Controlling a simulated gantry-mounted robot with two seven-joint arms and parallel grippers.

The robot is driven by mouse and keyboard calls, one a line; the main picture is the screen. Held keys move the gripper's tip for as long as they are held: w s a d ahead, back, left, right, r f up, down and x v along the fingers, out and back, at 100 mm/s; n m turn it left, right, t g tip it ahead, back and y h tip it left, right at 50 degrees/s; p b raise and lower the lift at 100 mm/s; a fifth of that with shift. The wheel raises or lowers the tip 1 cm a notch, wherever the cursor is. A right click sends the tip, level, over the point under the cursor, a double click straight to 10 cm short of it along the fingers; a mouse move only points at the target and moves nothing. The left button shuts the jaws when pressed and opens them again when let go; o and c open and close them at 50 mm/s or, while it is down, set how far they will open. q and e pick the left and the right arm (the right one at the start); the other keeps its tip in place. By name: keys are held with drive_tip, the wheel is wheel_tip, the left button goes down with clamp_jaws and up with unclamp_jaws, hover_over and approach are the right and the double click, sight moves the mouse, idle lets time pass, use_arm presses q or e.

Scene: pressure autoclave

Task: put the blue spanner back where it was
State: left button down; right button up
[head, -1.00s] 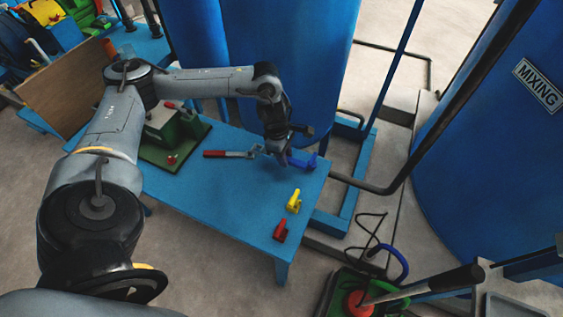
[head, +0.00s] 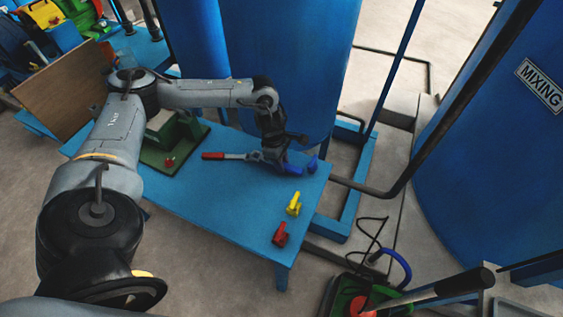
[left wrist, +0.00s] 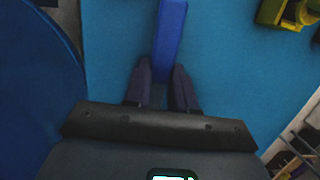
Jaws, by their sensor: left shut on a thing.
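The blue spanner (head: 312,165) is at the right back part of the blue table (head: 225,205), partly hidden by my left gripper (head: 288,168). In the left wrist view the blue spanner (left wrist: 170,35) is a long bar running up from between the fingertips of my left gripper (left wrist: 162,82). The gripper is shut on its near end. I cannot tell whether the spanner touches the table. A yellow spanner-like piece (head: 294,204) and a red one (head: 280,235) stand nearer the table's front right corner. My right gripper is out of view.
A red-handled grey tool (head: 222,155) lies just left of my left gripper. A green machine (head: 172,148) stands further left. A big blue tank (head: 285,65) rises close behind the table. A green and red device with a long lever (head: 440,290) is at lower right.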

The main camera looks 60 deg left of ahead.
use_arm(q)
drive_tip(key=shift+f, duration=0.1)
drive_tip(key=shift+f+b, duration=0.35)
drive_tip(key=shift+f, duration=0.15)
drive_tip(key=c, duration=0.9)
unclamp_jaws()
drive_tip(key=shift+c, duration=0.2)
drive_tip(key=shift+r, duration=0.15)
drive_tip(key=shift+r+p, duration=0.3)
wheel_tip(320, 180, up, 12)
drive_tip(key=s+a+p, duration=0.1)
drive_tip(key=a+p, duration=0.1)
drive_tip(key=p, duration=0.1)
drive_tip(key=shift+s, duration=0.2)
drive_tip(key=shift+d+r, duration=0.1)
drive_tip(key=shift+r, duration=0.05)
